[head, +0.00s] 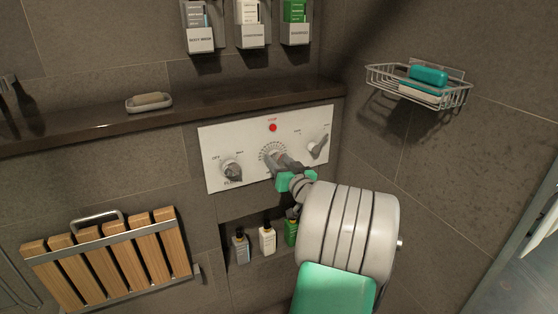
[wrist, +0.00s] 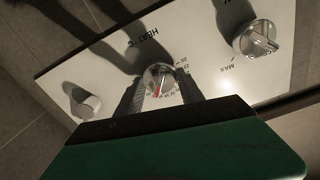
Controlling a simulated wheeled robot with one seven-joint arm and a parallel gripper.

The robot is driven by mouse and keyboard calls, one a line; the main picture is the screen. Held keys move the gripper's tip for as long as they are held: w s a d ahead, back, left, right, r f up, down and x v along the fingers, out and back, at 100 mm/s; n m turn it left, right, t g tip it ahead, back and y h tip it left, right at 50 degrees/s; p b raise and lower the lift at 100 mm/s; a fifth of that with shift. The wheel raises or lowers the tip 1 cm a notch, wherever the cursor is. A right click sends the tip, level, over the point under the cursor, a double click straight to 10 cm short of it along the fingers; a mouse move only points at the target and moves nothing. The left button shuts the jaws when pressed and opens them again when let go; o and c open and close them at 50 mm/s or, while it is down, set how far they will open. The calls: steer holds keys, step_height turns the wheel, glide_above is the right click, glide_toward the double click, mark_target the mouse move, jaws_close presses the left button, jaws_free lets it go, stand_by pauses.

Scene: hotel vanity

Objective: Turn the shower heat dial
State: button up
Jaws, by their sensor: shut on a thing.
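The heat dial (head: 270,151) is the middle knob on a white control panel (head: 214,140), with a scale around it. In the wrist view the heat dial (wrist: 159,78) is round and metallic with a red pointer line, beside the label "HEAT °C". My gripper (head: 287,166) reaches the dial from the front right and covers part of it in the head view. In the wrist view my gripper (wrist: 161,88) has one dark finger on each side of the dial, shut on it.
Two other knobs flank the dial, a left one (head: 232,170) and a right one (head: 317,148). A red stop button (head: 272,128) sits above. A dark ledge (head: 215,101) with a soap dish runs above the panel. A niche with bottles (head: 267,238) lies below, and a wire soap basket (head: 455,98) hangs right.

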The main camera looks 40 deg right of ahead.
steer(key=shift+w+a+f, duration=0.1)
steer(key=shift+a+f, duration=0.05)
steer(key=shift+a, duration=0.1)
steer(key=o, duration=1.2)
steer(key=shift+w+a, duration=0.1)
steer(key=shift+o, duration=0.9)
steer(key=shift+d, duration=0.2)
